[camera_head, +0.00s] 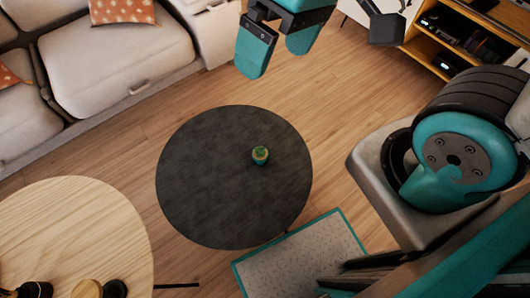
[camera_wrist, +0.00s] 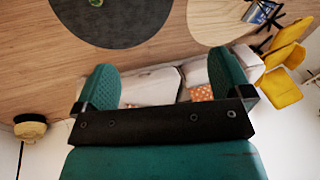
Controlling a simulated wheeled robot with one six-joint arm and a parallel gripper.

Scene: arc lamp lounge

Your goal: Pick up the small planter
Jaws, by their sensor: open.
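The small planter (camera_head: 260,155), a small pot with a green top, stands upright on the round dark table (camera_head: 205,190), right of its middle. In the wrist view it shows as a tiny shape (camera_wrist: 96,3) at the top edge, on the dark table (camera_wrist: 125,25). My gripper (camera_head: 272,62) is open and empty, up at the top of the head view, well apart from the planter. In the wrist view its two teal fingers (camera_wrist: 163,85) stand wide apart with nothing between them.
A round light wood table (camera_head: 75,225) at lower left carries small dark and wooden items. A pale sofa (camera_head: 115,60) stands at upper left, a wooden shelf unit (camera_head: 440,50) at upper right. A grey mat (camera_head: 300,260) lies below the dark table. Wooden floor around is open.

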